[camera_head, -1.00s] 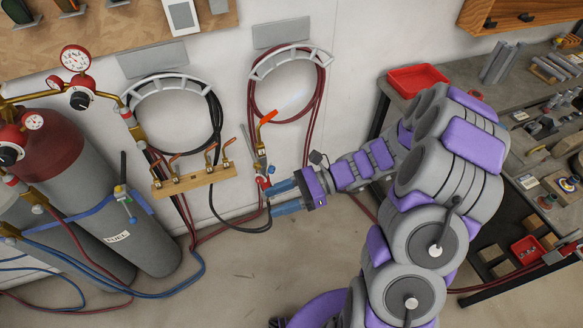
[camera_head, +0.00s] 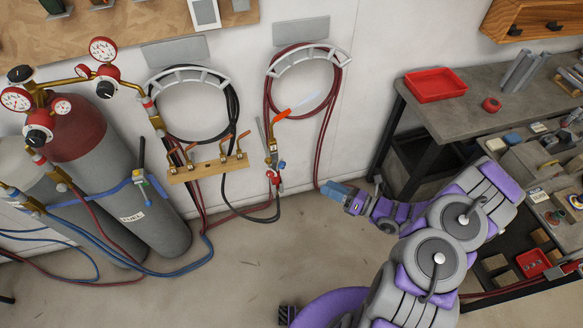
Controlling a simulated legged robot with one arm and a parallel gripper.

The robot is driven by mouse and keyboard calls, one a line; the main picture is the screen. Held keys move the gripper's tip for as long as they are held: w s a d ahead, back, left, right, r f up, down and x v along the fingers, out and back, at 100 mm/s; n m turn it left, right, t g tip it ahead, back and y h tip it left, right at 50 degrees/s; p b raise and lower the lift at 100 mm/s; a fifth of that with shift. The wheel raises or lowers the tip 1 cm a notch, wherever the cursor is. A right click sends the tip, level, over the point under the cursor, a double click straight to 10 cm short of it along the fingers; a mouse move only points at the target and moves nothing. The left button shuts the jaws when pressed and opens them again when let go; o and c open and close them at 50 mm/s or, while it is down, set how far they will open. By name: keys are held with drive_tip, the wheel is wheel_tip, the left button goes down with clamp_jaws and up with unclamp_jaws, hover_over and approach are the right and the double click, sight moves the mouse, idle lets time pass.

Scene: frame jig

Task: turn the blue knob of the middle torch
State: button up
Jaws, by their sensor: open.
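The middle torch (camera_head: 271,150) hangs upright by the wall, right of a wooden rail, with a brass body. Its small blue knob (camera_head: 282,165) sits at the lower right of the body, and a red knob (camera_head: 273,178) is just below. An orange streak with a pale tail (camera_head: 290,111), looking like a flame, points up and right from its top. My gripper (camera_head: 325,189) has blue fingers and points left. It is open and empty, clear to the right of and a little lower than the blue knob. The gap between its fingers is barely visible.
Gas cylinders (camera_head: 150,235) with gauges stand at left, another torch (camera_head: 142,180) strapped to them. A wooden rail (camera_head: 208,168) holds several copper-coloured torches or tips. Hoses hang on wall racks and trail on the floor. A cluttered workbench (camera_head: 470,110) with a red tray (camera_head: 435,84) stands right.

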sight(284, 166)
drive_tip(key=b+x, duration=0.2)
drive_tip(key=x, duration=1.4)
drive_tip(key=shift+s, duration=0.15)
drive_tip(key=shift+d, duration=0.1)
drive_tip(key=shift+d, duration=0.1)
drive_tip(key=shift+d, duration=0.1)
drive_tip(key=shift+c, duration=1.4)
clamp_jaws()
